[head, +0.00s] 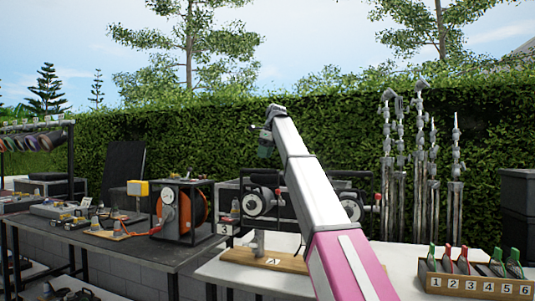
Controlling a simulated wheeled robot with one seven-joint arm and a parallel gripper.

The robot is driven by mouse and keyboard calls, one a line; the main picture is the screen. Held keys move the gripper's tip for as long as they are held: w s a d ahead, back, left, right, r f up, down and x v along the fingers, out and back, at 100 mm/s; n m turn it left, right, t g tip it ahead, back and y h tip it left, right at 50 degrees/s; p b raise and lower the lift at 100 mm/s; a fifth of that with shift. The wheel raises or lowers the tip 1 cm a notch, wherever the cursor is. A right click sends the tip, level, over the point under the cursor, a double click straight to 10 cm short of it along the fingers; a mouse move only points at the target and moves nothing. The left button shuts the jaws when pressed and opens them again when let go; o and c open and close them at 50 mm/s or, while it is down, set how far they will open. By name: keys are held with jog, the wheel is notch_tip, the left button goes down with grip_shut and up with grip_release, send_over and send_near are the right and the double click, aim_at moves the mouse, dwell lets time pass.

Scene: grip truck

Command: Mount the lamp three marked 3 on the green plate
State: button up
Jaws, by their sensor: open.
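My arm reaches up from the bottom centre, and its far end bends down at the top. My gripper (265,152) shows there as a small dark shape against the hedge, open, with nothing visible in it. Below it, a black round-fronted lamp (262,203) stands over the table. A small tag marked 3 (227,230) is beside it at the left; I cannot tell for sure that it belongs to this lamp. A second round lamp front (352,208) shows right of my arm, partly hidden. I cannot make out a green plate.
A wooden base marked A (272,262) with an upright post is on the white table. A wooden rack (475,283) numbered 1 to 6 holds clamps at the right. An orange cable reel (185,210) stands on the dark table. Metal stands (398,195) rise behind.

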aim_at(259, 171)
jog(key=shift+x, duration=4.25)
grip_shut()
jog(key=shift+r, duration=3.75)
